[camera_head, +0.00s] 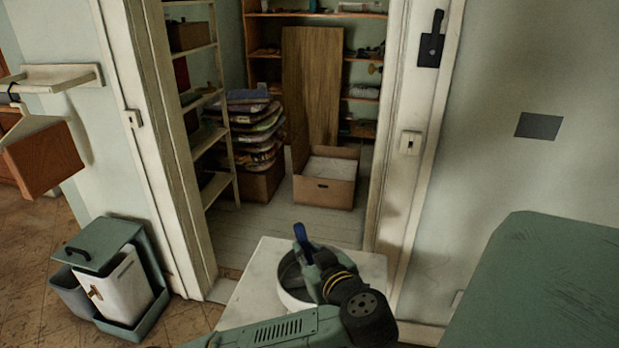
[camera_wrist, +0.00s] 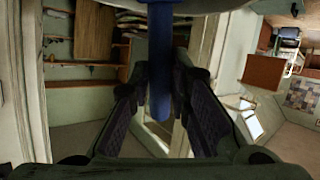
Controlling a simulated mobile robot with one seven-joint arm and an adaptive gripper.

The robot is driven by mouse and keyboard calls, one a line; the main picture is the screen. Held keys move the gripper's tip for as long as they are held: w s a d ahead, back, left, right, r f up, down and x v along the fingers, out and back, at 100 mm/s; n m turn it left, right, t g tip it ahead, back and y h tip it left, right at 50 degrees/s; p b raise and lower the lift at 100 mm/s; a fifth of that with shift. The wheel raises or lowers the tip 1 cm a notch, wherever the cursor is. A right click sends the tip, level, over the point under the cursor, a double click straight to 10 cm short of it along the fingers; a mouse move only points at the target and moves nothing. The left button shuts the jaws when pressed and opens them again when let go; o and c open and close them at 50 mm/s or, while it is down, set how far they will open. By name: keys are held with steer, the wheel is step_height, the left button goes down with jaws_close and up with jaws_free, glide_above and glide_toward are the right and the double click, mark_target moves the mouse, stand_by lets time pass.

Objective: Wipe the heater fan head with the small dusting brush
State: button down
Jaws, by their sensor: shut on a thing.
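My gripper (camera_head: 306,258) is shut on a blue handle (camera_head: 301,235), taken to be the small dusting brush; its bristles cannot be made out. In the wrist view the blue handle (camera_wrist: 160,70) runs down from the top edge between the two dark finger pads of my gripper (camera_wrist: 160,105). A round thing with a white rim and dark inside (camera_head: 291,298), likely the heater fan head, is on a white stand or table (camera_head: 252,270). My gripper and arm are in front of it and hide its right part. I cannot tell whether the brush touches it.
A doorway behind leads to shelves (camera_head: 205,95), a stack of folded textiles (camera_head: 255,125) and an open cardboard box (camera_head: 325,190). A green bin unit (camera_head: 125,320) stands at left. A green surface (camera_head: 555,285) fills the lower right. A wall switch (camera_head: 410,143) is beside the doorway.

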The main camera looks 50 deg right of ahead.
steer(key=shift+s+a+p, duration=0.25)
steer(key=shift+a+p, duration=0.2)
steer(key=shift+a, duration=0.05)
steer(key=shift+s+a+p, duration=0.25)
steer(key=shift+a+p, duration=0.15)
steer(key=shift+a, duration=0.1)
steer(key=shift+s+d+p, duration=0.3)
steer(key=shift+s+p, duration=0.2)
steer(key=shift+s, duration=0.1)
steer(key=shift+w+d, duration=0.1)
steer(key=shift+w+d, duration=0.5)
steer(key=shift+d, duration=0.4)
steer(key=shift+w+d, duration=0.25)
steer(key=shift+d, duration=0.25)
steer(key=shift+w+d, duration=0.25)
steer(key=shift+d, duration=0.25)
